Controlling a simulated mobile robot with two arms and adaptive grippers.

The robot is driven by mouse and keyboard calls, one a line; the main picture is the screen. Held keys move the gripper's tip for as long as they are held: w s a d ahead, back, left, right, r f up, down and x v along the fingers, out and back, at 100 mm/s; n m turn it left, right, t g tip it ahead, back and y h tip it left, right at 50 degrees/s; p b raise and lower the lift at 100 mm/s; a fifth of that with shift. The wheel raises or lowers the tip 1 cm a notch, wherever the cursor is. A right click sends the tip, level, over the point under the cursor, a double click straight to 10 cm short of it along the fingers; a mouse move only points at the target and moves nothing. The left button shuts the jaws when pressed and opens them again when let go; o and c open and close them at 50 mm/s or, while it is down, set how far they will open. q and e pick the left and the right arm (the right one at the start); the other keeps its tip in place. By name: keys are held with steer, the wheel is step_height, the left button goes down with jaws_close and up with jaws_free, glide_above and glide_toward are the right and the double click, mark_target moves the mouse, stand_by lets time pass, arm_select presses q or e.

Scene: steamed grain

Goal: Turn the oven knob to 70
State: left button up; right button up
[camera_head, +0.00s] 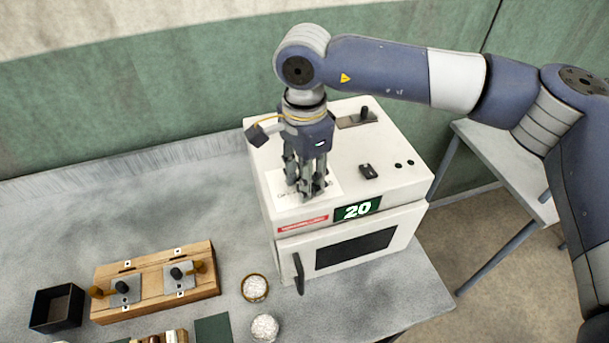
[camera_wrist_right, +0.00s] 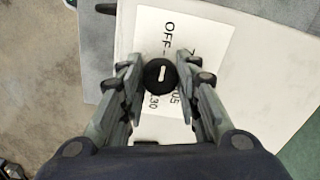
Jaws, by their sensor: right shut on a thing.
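The white oven (camera_head: 405,182) stands on the grey table with its door shut, and its green display (camera_head: 358,210) reads 20. My right gripper (camera_head: 306,190) points down over the dial label (camera_head: 285,187) on the oven's top. In the right wrist view, the round black knob (camera_wrist_right: 161,75) with a white pointer line sits between the fingers of the right gripper (camera_wrist_right: 160,78), which is shut on it. The pointer lies roughly along the picture's vertical. The label (camera_wrist_right: 185,30) shows "OFF" and parts of other numbers. Fingers hide some markings. My left gripper is not in view.
A black switch (camera_head: 368,171) and a small lever (camera_head: 364,113) are also on the oven's top. A wooden stand (camera_head: 150,300), a black box (camera_head: 57,308) and two bowls of white grain (camera_head: 255,288) (camera_head: 265,327) lie on the table, left of and in front of the oven.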

steer(key=shift+f+b, duration=0.1)
steer(key=shift+b, duration=0.3)
steer(key=m+b, duration=0.8)
steer(key=b, duration=0.2)
steer(key=shift+w+b, duration=0.15)
steer(key=shift+b, duration=0.2)
steer(key=shift+m+b, duration=1.3)
steer(key=shift+m, duration=0.6)
steer(key=shift+r, duration=0.2)
steer(key=o, duration=1.1)
